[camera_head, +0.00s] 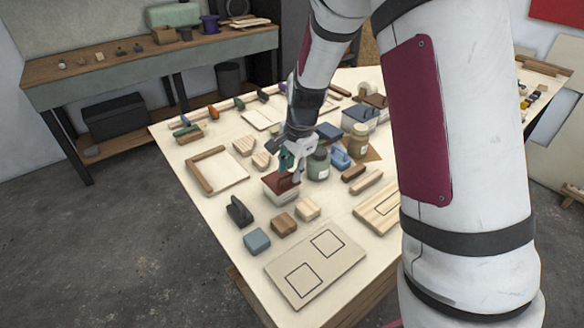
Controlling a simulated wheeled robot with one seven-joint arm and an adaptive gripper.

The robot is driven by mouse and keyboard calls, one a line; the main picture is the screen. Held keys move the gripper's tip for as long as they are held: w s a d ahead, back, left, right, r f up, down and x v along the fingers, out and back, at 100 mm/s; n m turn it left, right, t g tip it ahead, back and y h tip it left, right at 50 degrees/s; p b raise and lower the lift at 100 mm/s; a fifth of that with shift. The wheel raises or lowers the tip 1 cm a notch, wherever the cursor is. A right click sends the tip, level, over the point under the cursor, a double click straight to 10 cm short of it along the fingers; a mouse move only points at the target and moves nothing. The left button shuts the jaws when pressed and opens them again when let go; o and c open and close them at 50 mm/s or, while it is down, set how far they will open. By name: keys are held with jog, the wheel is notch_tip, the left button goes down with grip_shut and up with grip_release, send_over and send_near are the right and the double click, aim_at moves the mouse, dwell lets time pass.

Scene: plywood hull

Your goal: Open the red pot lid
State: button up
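The pot (281,193) is a small pale box-like container on the plywood table, left of my arm. Its red lid (276,182) sits on top and looks a little tilted, though this is hard to judge at this size. My gripper (294,172) points down at the lid's right and back side, with its fingertips at or very near the lid. The fingers and my wrist cover part of the lid, and any handle is hidden. I cannot tell whether the fingers are closed on it.
A green jar (318,164) stands close right of the pot, with a blue object (340,157) beyond. A board with two outlined squares (316,267) lies near the front edge.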

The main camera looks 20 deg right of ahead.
aim_at(288, 180)
grip_shut()
jog(key=shift+w+a+r, duration=0.1)
jog(key=shift+w, duration=0.05)
jog(key=shift+w+a+r+g+h+b, duration=0.1)
jog(key=shift+w+r+g+h+b, duration=0.1)
jog(key=shift+w+r+g, duration=0.25)
jog(key=shift+w+a+r+g+h+b, duration=0.1)
jog(key=shift+w+g+b, duration=0.15)
jog(key=shift+g, duration=0.3)
jog(key=shift+o, duration=0.5)
grip_release()
jog(key=shift+r, duration=0.1)
notch_tip(288, 180, up, 12)
